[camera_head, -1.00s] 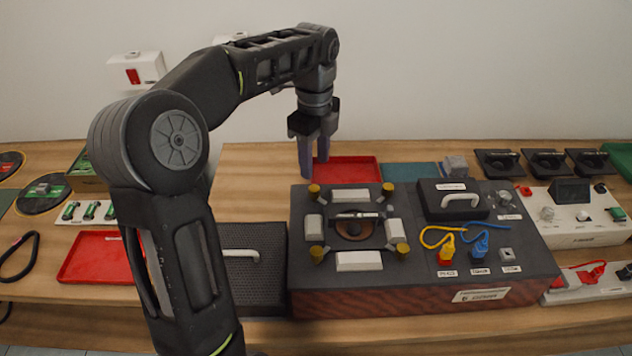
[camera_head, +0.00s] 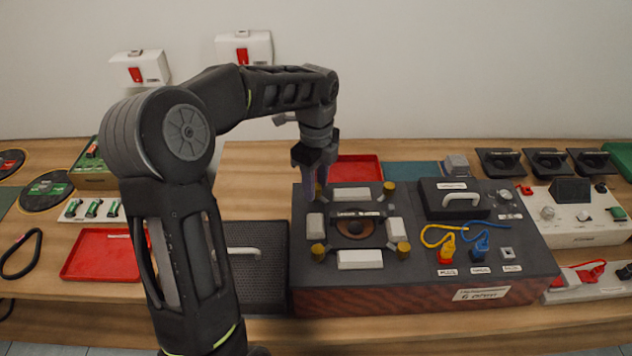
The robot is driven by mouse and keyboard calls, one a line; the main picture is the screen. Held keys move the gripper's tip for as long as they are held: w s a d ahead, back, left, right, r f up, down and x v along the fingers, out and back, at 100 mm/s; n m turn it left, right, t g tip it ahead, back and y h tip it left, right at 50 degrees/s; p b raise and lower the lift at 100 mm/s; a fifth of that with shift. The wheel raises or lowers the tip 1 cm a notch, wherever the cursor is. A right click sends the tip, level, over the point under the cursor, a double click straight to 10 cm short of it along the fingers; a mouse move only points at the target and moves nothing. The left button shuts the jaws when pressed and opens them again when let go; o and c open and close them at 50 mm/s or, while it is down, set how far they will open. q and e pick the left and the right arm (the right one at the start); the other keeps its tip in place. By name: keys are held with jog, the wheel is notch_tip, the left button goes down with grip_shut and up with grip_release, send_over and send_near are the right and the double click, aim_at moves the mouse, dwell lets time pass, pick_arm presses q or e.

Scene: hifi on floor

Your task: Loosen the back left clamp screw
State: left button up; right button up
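The dark hi-fi unit (camera_head: 425,275) stands on the wooden bench. On its top left a round speaker (camera_head: 355,229) sits between pale clamp bars. Brass clamp screws show at the back right (camera_head: 389,188), front right (camera_head: 403,249) and front left (camera_head: 318,250) corners. I cannot tell whether the fingers touch or grip the screw. My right gripper is not in view.
A labelled dark bar (camera_head: 359,213) lies across the speaker. A dark lid with a white handle (camera_head: 461,200) and yellow and blue cables (camera_head: 482,246) are on the unit's right. Red trays are behind (camera_head: 358,169) and at left (camera_head: 100,255). A dark ribbed panel (camera_head: 262,275) adjoins the unit.

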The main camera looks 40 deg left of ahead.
pick_arm(q)
grip_shut()
jog(key=shift+n, duration=0.4)
jog(key=n, duration=0.8)
jog(key=shift+n, duration=0.4)
jog(key=n, duration=1.2)
dwell(0.4)
